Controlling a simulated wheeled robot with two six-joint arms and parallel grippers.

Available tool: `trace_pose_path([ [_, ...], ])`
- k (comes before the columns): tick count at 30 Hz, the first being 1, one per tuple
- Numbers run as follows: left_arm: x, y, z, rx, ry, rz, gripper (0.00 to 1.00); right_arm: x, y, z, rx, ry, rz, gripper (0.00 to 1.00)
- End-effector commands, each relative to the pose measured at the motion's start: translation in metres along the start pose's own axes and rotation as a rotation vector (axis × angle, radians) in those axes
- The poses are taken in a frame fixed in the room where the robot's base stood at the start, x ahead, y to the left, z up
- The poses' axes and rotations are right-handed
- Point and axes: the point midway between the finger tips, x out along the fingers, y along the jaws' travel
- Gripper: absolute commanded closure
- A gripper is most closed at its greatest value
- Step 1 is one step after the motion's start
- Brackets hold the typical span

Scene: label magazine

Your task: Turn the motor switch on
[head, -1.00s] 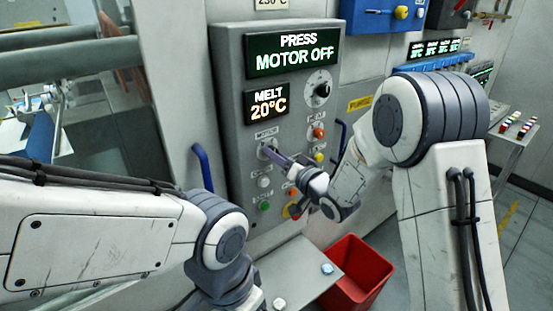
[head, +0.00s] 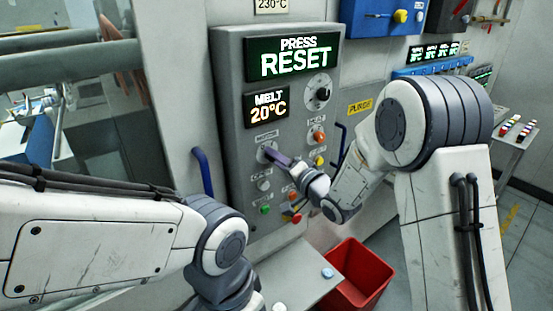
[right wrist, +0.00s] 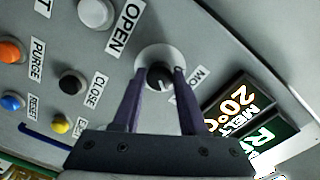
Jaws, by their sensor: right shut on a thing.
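The motor switch is a black rotary knob on a pale round plate (right wrist: 160,76), seen in the right wrist view under a partly hidden "MOTOR" label (right wrist: 199,84). My right gripper (right wrist: 160,80) has its two purple fingers on either side of the knob and is shut on it. In the head view my right gripper (head: 270,155) reaches the switch plate (head: 262,150) on the grey control panel (head: 228,110), and its fingers hide most of the knob. The panel's display (head: 293,58) reads "PRESS RESET". My left arm comes in at lower left; its gripper is not visible.
The panel also has a "MELT 20°C" display (head: 268,105), a black dial (head: 318,95), an orange button (head: 319,137) and a green button (head: 265,210). A blue handle (head: 202,172) is left of the panel. A red bin (head: 358,278) stands below, beside a grey shelf (head: 295,270).

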Motion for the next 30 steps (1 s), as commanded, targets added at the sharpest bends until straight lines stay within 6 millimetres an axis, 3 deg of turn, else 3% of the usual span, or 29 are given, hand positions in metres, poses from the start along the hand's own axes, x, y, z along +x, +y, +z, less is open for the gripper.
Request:
trace_pose_path([
  [7, 0.0, 0.0, 0.0, 0.0, 0.0, 0.0, 0.5, 0.0, 0.0, -0.003, 0.002, 0.008, 0.0, 1.0],
  [8, 0.0, 0.0, 0.0, 0.0, 0.0, 0.0, 0.5, 0.0, 0.0, -0.003, 0.002, 0.008, 0.0, 0.54],
  [10, 0.0, 0.0, 0.0, 0.0, 0.0, 0.0, 0.5, 0.0, 0.0, -0.003, 0.001, 0.007, 0.0, 0.28],
  [22, 0.004, 0.0, 0.0, 0.0, 0.0, 0.0, 0.5, -0.005, 0.001, 0.0, -0.001, 0.003, 0.0, 0.28],
  [30, 0.026, -0.002, 0.001, -0.003, 0.0, 0.0, 0.5, -0.053, 0.004, 0.0, -0.002, 0.006, 0.0, 0.28],
])
